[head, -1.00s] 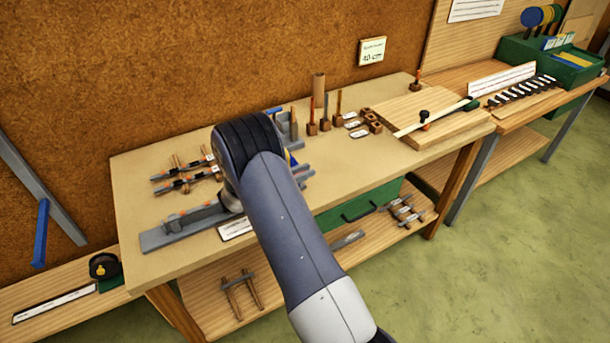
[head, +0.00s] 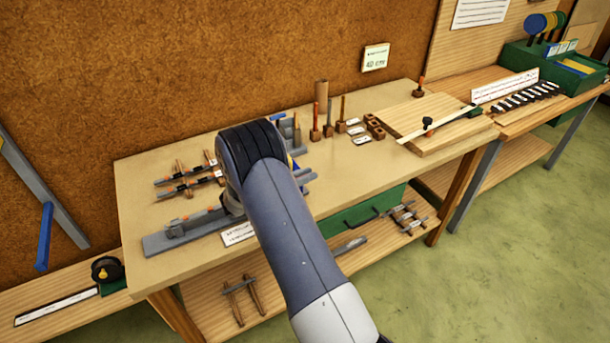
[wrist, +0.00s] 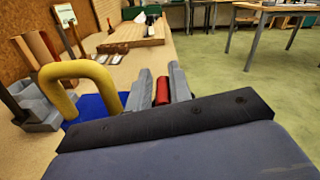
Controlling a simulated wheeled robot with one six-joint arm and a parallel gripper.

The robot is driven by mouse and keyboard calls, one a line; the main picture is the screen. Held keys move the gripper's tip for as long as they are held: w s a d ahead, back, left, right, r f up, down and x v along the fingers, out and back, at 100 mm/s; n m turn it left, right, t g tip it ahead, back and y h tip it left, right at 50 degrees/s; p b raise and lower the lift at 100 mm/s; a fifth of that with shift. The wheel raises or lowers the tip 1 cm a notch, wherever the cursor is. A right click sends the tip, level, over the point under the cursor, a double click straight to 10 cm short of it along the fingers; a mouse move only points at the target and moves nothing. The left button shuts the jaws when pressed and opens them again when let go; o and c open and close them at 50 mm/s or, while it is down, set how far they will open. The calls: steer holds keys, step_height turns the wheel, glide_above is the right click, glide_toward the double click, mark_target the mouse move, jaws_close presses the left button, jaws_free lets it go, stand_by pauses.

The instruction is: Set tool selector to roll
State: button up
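My gripper (wrist: 160,88) shows in the wrist view as two grey fingers pointing away over the bench. A small red piece (wrist: 162,91) lies in the gap between them; I cannot tell whether the fingers touch it. A yellow curved handle (wrist: 88,66) rises over a blue plate (wrist: 93,106) just left of the fingers. I cannot tell which part is the tool selector, and no "roll" marking is readable. In the head view my arm hides the gripper and what is under it; only blue and grey parts (head: 304,175) stick out beside it.
The workbench (head: 140,205) holds a long grey tool (head: 185,231) and clamp-like tools (head: 190,180) at left. Wooden-handled tools (head: 328,127) stand upright behind, and a wooden board (head: 430,118) lies at right. A green drawer (head: 350,215) is below the top. Floor is open at right.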

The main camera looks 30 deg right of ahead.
steer(key=shift+o, duration=1.4)
steer(key=shift+w+f, duration=0.1)
steer(key=shift+f, duration=0.1)
steer(key=shift+o, duration=0.4)
steer(key=shift+r, duration=0.15)
